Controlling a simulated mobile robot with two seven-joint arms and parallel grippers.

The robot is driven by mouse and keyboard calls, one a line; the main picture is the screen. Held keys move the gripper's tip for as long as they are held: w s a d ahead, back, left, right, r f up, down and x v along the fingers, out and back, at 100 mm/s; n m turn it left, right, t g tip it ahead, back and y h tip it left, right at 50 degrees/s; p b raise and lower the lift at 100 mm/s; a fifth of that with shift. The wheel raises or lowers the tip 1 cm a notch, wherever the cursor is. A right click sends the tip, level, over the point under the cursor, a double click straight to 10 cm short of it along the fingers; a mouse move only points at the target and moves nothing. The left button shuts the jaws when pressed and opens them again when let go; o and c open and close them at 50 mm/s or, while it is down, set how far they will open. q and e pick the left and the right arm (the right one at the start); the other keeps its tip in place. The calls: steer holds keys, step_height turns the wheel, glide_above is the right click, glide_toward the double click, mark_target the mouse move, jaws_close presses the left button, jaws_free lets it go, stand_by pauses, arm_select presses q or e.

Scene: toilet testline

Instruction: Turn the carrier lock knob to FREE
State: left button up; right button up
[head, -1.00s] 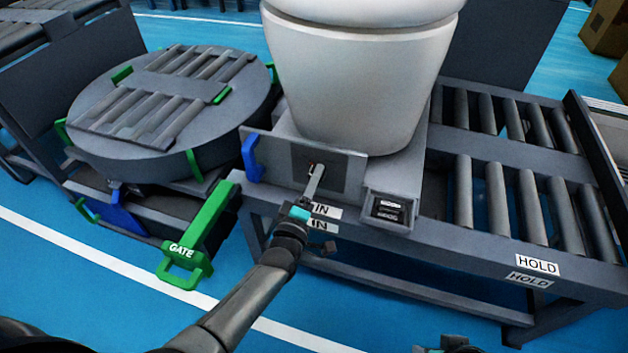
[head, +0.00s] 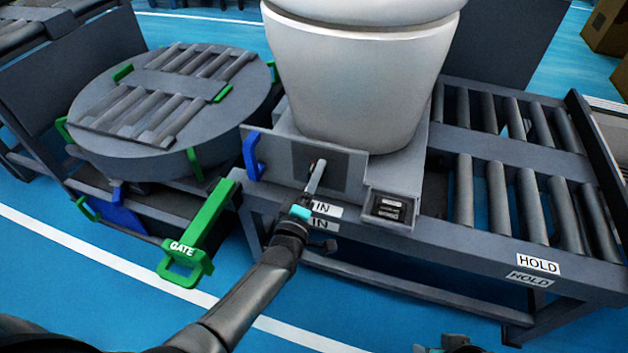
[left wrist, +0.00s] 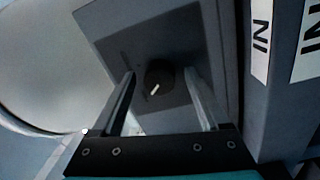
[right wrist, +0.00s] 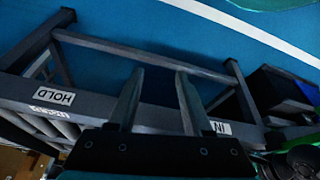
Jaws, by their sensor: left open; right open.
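The carrier lock knob (left wrist: 159,74) is dark and round with a short white pointer line, on a dark plate of the carrier's grey front panel (head: 303,154). In the left wrist view its pointer slants toward the lower left. The plate's lettering is too dim to read. My left gripper (head: 318,166) is open in front of the panel. In the left wrist view its fingers stand on either side of the knob, with gaps visible; contact is not shown. In the head view the fingers mostly hide the knob. My right gripper (right wrist: 158,76) is open and empty, away from the panel.
A white toilet (head: 355,80) stands on the carrier. A blue handle (head: 252,157) is left of the plate, a small dark display box (head: 389,207) right of it. The green GATE handle (head: 195,238) juts out by the round turntable (head: 170,105). HOLD rollers (head: 500,200) lie right.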

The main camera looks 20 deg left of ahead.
arm_select(q)
steer(key=shift+s, duration=0.1)
steer(key=s+p, duration=0.4)
steer(key=s, duration=1.1)
steer(key=shift+a+f, duration=0.3)
arm_select(e)
steer(key=s+f+g, duration=0.1)
steer(key=s+f, duration=0.2)
steer(key=f, duration=0.5)
steer(key=shift+s+d+f, duration=0.3)
steer(key=shift+s+f, duration=0.05)
